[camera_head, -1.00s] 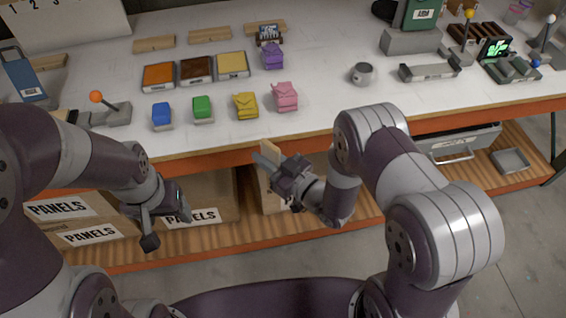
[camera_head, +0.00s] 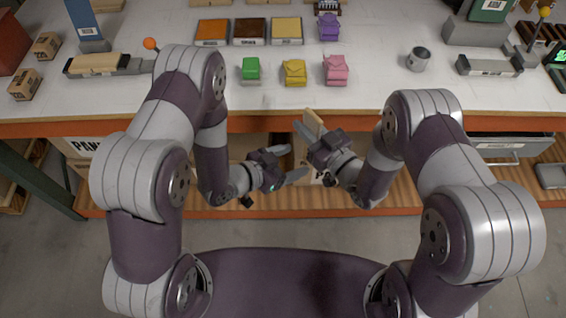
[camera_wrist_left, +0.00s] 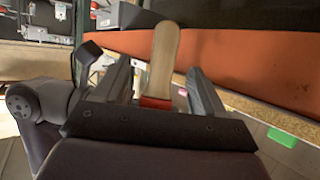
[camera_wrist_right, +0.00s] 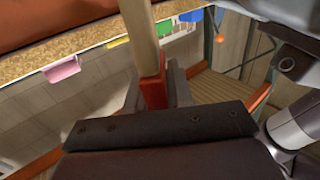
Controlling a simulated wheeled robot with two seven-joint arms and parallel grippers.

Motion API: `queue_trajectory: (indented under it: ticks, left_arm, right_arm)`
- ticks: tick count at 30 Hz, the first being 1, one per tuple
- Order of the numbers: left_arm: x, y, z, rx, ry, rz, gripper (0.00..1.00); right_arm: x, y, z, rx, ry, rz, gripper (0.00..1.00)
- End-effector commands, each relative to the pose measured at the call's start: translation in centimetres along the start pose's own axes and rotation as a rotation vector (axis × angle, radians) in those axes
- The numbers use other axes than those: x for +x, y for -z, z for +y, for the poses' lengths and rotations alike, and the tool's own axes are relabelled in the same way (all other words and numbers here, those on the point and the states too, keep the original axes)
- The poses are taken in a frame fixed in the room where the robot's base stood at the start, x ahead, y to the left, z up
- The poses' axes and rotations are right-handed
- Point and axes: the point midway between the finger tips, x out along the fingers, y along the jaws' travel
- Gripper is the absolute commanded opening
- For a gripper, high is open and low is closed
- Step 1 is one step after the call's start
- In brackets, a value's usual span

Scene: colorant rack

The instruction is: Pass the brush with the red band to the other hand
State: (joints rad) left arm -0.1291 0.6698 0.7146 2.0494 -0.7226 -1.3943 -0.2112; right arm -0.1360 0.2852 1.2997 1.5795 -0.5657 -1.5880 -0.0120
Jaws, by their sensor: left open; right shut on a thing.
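The brush has a pale wooden handle (camera_head: 314,122) and a red band (camera_wrist_right: 154,93). My right gripper (camera_head: 312,133) is shut on the brush near the band, and the handle sticks out past its fingers in the right wrist view. My left gripper (camera_head: 293,163) is open, just left of and below the right one, pointing toward it. In the left wrist view the handle (camera_wrist_left: 163,55) and red band (camera_wrist_left: 156,102) show between the open left fingers; I cannot tell how deep it is between them.
The workbench's orange front edge (camera_head: 330,117) lies just beyond both grippers. A wooden shelf (camera_head: 440,199) lies below.

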Motion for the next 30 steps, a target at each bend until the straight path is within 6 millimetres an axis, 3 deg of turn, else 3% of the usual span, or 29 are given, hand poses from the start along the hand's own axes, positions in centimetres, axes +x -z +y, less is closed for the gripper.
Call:
queue_trajectory:
  ticks: [6, 12, 23, 25, 28, 29, 30]
  left_arm:
    - [5.3, 0.0, 0.1, 0.003, -0.003, 0.001, 0.7]
    - [8.7, 0.0, 0.0, 0.0, -0.001, -0.001, 0.7]
    - [9.7, 0.0, 0.0, -0.001, 0.001, -0.002, 0.7]
    - [9.7, 0.0, 0.0, -0.001, 0.001, -0.002, 0.54]
    - [9.7, 0.0, 0.0, -0.001, 0.001, -0.002, 0.21]
    - [9.7, 0.0, 0.0, -0.001, 0.0, -0.002, 0.15]
    - [9.7, 0.0, 0.0, -0.001, 0.0, -0.002, 0.15]
  right_arm:
    - [0.0, 0.0, 0.0, 0.0, 0.0, 0.0, 0.0]
    - [0.0, 0.0, 0.0, 0.0, 0.0, 0.0, 0.0]
    - [0.0, 0.0, 0.0, 0.0, 0.0, 0.0, 0.0]
    - [0.0, 0.0, 0.0, 0.0, 0.0, 0.0, 0.0]
    - [0.0, 0.0, 0.0, 0.0, 0.0, 0.001, 0.0]
    - [0.0, 0.0, 0.0, 0.0, 0.0, 0.001, 0.0]
    - [0.0, 0.0, 0.0, -0.001, 0.0, 0.001, 0.0]
